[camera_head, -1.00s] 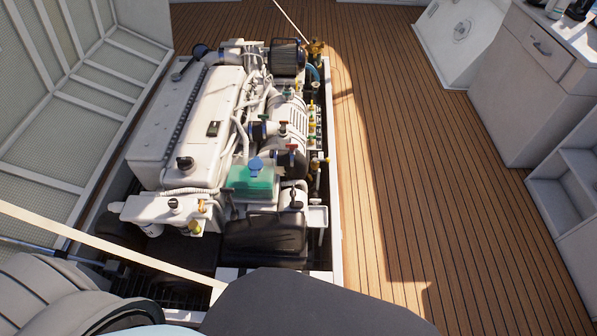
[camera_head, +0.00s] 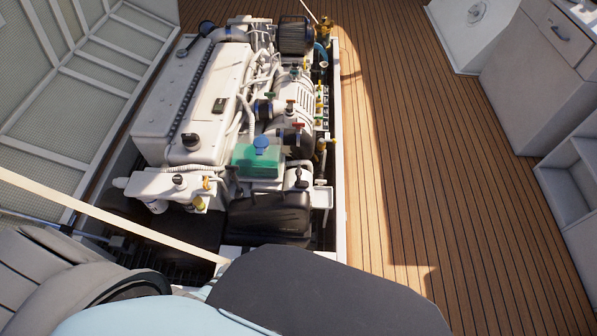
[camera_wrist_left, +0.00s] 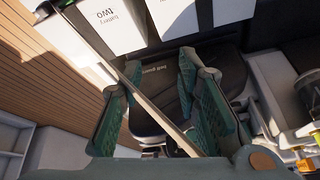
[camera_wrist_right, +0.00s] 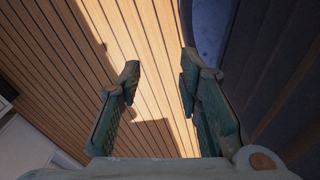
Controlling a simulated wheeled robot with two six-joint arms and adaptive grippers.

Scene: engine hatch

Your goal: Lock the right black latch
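No black latch can be clearly made out in any view. A black box (camera_head: 268,214) sits at the near end of the engine in the head view. In the left wrist view, a black lid with upside-down lettering (camera_wrist_left: 157,78) lies beyond my left gripper (camera_wrist_left: 156,82), whose fingers are apart. A long, pale, narrow bar (camera_wrist_left: 160,113) crosses the view between those fingers; I cannot tell whether they touch it. My right gripper (camera_wrist_right: 157,85) is open and empty above the plank floor. Neither gripper shows in the head view.
The white engine (camera_head: 195,115) fills the open hatch, with a green-tinted tank (camera_head: 257,161) beside the black box. The raised hatch lid (camera_head: 60,100) stands at left. The wooden floor (camera_head: 420,150) at right is clear.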

